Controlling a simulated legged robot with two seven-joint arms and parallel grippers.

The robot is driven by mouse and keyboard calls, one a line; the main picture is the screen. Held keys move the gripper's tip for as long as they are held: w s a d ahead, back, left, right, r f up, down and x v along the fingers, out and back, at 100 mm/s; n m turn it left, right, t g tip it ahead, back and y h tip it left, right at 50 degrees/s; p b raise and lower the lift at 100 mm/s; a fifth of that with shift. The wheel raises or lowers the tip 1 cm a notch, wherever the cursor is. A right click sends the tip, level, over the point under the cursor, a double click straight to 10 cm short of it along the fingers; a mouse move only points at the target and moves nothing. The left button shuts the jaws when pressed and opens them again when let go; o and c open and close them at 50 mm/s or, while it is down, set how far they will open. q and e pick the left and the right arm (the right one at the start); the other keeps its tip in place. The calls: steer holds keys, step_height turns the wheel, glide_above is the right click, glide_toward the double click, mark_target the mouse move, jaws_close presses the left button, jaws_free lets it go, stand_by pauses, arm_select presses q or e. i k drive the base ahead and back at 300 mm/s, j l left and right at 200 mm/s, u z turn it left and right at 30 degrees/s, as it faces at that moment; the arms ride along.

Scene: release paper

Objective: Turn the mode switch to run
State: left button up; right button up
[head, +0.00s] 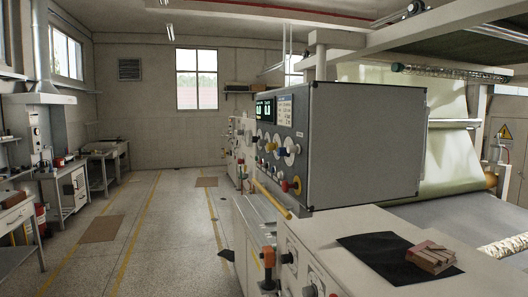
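The grey control cabinet (365,145) stands right of the middle, and its panel face (300,105) turns left and shows at a steep slant. The panel carries a dark display with green digits (264,110), a lighter screen (285,109) and several dials and knobs. I cannot tell which one is the mode switch, and labels are too small to read. Neither of my grippers is in view.
A yellow rail (271,198) and an orange-topped lever (268,257) stick out on the machine's aisle side. A black mat (362,252) with wooden blocks (430,258) lies on the counter. The aisle floor (175,235) left of the machine is mostly clear; workbenches line the left wall.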

mark_target(262, 143)
steer(key=i+u, duration=0.15)
steer(key=u, duration=0.2)
steer(key=i+u, duration=0.15)
steer(key=u, duration=0.2)
steer(key=i+u, duration=0.15)
steer(key=i, duration=1.75)
